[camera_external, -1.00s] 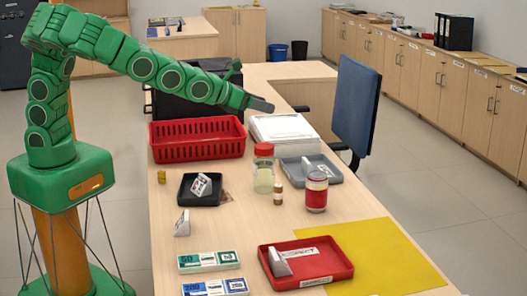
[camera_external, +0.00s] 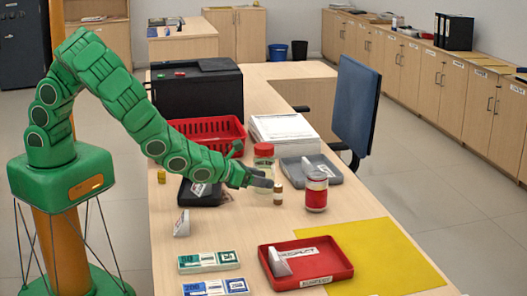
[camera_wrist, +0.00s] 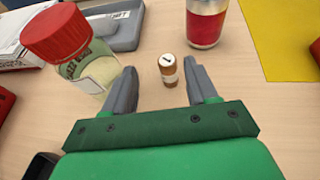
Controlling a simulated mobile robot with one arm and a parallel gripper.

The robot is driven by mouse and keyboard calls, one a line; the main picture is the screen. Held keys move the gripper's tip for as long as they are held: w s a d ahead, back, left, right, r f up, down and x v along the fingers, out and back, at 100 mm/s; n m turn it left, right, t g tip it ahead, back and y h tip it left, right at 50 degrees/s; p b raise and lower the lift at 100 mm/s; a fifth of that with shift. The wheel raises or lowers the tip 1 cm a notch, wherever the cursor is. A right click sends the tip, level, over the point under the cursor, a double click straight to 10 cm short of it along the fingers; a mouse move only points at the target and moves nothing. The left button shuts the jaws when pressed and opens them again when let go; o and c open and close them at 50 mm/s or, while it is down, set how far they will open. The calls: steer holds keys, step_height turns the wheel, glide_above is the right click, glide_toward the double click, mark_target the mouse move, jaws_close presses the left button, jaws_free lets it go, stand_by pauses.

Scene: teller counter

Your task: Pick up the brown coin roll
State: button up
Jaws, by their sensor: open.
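The brown coin roll (camera_external: 278,194) stands upright on the counter, with a pale band and a light top. In the wrist view the coin roll (camera_wrist: 167,70) lies ahead, between the lines of my two fingers and nearer the right one. My gripper (camera_external: 268,184) is low over the counter, just left of the coin roll in the external view. In the wrist view my gripper (camera_wrist: 160,82) has its fingers spread apart with nothing gripped.
A red-lidded jar (camera_wrist: 72,50) stands close by my left finger. A red-labelled jar (camera_external: 316,190) stands right of the roll. A grey tray (camera_external: 330,172) lies behind, and a red tray (camera_external: 342,270) on a yellow mat (camera_external: 385,245) in front. The counter in front of the roll is clear.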

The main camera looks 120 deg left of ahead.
mark_target(283, 203)
steer(key=shift+a+f, duration=0.1)
steer(key=shift+f, duration=1.35)
steer(key=shift+x, duration=1.15)
steer(key=shift+w+d+x, duration=0.15)
steer(key=shift+x, duration=1.2)
steer(key=shift+w+d+x, duration=0.15)
steer(key=shift+w+x, duration=0.05)
steer(key=shift+x, duration=1.15)
steer(key=shift+c, duration=0.3)
jaws_close()
